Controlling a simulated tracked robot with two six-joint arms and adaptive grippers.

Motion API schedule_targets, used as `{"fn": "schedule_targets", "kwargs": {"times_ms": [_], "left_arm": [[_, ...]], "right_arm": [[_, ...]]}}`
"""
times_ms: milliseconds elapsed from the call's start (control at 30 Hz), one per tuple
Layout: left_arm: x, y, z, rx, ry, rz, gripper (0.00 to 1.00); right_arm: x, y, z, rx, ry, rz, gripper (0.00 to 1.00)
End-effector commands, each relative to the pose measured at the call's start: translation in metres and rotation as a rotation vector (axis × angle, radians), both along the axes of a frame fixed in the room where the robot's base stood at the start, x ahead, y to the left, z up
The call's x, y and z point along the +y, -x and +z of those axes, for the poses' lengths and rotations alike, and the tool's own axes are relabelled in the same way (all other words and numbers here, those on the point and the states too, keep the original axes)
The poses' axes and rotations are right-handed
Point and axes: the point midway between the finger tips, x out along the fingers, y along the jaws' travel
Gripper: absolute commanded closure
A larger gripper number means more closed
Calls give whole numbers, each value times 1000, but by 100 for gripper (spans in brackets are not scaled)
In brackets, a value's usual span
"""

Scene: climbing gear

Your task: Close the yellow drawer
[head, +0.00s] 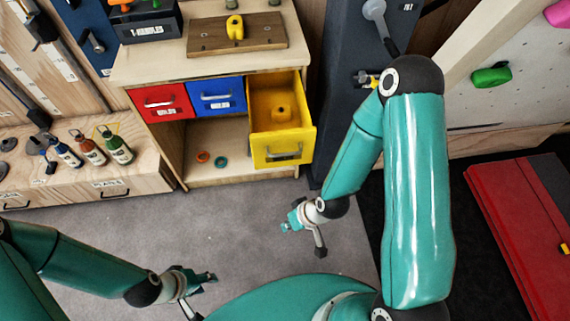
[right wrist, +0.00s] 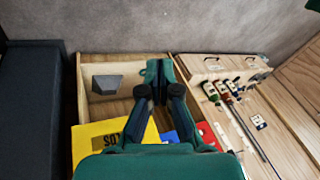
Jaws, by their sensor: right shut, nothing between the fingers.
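In the right wrist view the yellow drawer (right wrist: 88,140) shows at the bottom, partly hidden by my gripper body. My right gripper (head: 286,225) is in front of and below the drawer, apart from it. Its fingers (right wrist: 158,66) are shut and empty. My left gripper (head: 212,279) is low over the grey floor, far from the drawer; whether it is open is unclear.
A red drawer (head: 161,102) and a blue drawer (head: 216,96) beside the yellow one are shut. The open shelf below holds small orange and teal rings. Bottles (head: 92,149) stand on a bench to the left. A dark blue panel (head: 350,60) stands right of the cabinet.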

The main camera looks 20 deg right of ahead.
Motion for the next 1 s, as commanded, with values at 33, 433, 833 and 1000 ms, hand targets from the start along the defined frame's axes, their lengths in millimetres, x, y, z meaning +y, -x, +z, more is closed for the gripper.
{"fn": "schedule_targets", "kwargs": {"times_ms": [33, 433, 833, 1000], "left_arm": [[0, 0, -35, 1, 0, 0, 60], [0, 0, -195, 1, 0, 0, 60], [0, 0, -327, 1, 0, 0, 60], [0, 0, -346, 0, 0, 0, 60]], "right_arm": [[-10, -17, -23, -92, 17, 40, 100], [-92, -112, -29, -959, 422, 539, 100], [-122, -92, -7, -1560, 1065, 998, 100], [-119, -78, -1, -1658, 1208, 1097, 100]]}}
